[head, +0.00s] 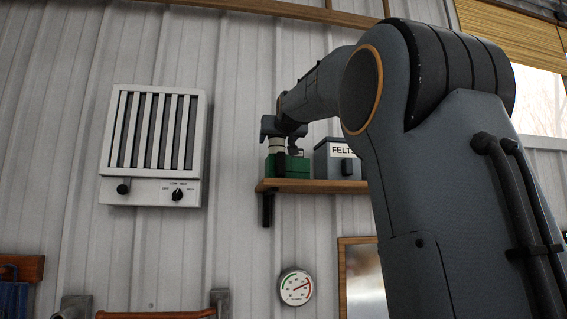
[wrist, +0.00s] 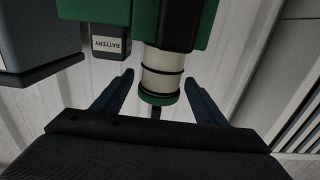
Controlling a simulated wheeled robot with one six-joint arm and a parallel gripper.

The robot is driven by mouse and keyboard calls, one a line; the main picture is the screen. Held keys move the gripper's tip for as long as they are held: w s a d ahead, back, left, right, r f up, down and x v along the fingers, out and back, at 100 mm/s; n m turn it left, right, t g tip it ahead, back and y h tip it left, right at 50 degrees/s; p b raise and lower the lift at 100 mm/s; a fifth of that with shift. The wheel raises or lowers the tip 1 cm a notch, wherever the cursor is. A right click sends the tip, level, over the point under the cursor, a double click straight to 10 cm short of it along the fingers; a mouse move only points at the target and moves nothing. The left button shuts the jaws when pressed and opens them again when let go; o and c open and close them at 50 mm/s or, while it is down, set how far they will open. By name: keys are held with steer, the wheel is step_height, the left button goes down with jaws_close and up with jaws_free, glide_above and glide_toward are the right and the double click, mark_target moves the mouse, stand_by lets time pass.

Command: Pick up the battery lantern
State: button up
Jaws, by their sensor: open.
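The battery lantern (head: 287,166) appears to be the green thing standing on the wooden shelf, with a pale cylinder above its green base. In the wrist view, which shows lettering upside down, its cream cylinder (wrist: 161,72) has dark bands and a green end cap. My gripper (head: 283,137) is at the top of the lantern. In the wrist view my gripper (wrist: 159,78) is open, with one dark blue finger on each side of the cylinder. Gaps show on both sides; contact is not visible. A small block labelled BATTERY (wrist: 109,44) shows beside the green body.
A grey box labelled FELT (head: 338,160) stands close right of the lantern on the shelf (head: 315,186). A white wall heater (head: 155,146) hangs to the left. A round dial gauge (head: 295,288) is below the shelf. My arm covers much of the right side.

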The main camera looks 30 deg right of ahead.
jaws_close()
steer(key=shift+r, duration=0.2)
stand_by(0.3)
steer(key=shift+r, duration=0.1)
